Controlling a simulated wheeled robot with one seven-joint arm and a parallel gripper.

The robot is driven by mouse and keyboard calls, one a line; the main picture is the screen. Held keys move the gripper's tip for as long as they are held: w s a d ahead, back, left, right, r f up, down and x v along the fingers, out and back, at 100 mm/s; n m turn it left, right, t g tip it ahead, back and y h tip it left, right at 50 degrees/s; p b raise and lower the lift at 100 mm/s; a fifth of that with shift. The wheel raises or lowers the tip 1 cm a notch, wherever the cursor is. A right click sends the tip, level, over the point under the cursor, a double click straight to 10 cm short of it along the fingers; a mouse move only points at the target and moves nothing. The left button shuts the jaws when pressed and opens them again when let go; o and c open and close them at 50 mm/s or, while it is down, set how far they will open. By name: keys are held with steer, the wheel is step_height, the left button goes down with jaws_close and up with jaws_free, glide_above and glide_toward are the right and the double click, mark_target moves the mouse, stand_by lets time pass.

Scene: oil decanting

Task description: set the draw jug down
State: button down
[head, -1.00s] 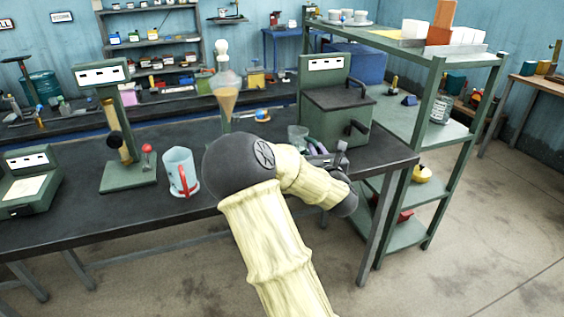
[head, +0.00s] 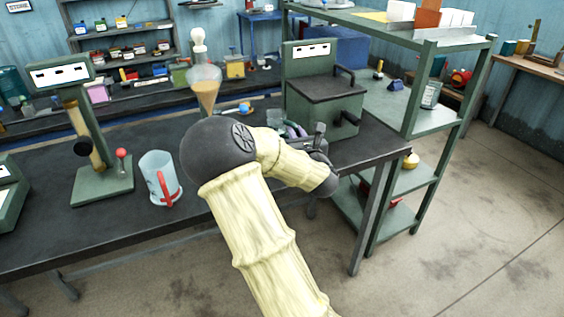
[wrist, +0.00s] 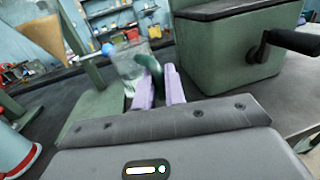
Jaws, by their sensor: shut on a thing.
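My gripper (wrist: 158,88) is shut on the dark green handle of a clear jug (wrist: 129,66), its purple fingers on either side of it. The jug looks roughly upright, in front of the green-based funnel stand. Whether its bottom touches the bench is not clear. In the head view my gripper (head: 294,130) is near the right end of the dark bench (head: 235,160), and the arm hides much of the jug. A second clear jug with a red handle (head: 160,178) stands on the bench to the left; its edge shows at the left of the wrist view.
A glass funnel with amber liquid (head: 205,92) stands behind my arm. A green box with a crank (head: 325,105) is just right of my gripper. A green lever stand (head: 100,185) is at left. A green shelf rack (head: 440,125) stands right of the bench.

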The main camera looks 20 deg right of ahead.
step_height(320, 180, down, 6)
steer(key=shift+f+b, duration=0.1)
steer(key=shift+b, duration=0.25)
steer(key=shift+w+f, duration=0.1)
steer(key=shift+f, duration=1.75)
steer(key=c, duration=1.5)
jaws_free()
steer(key=shift+w, duration=0.1)
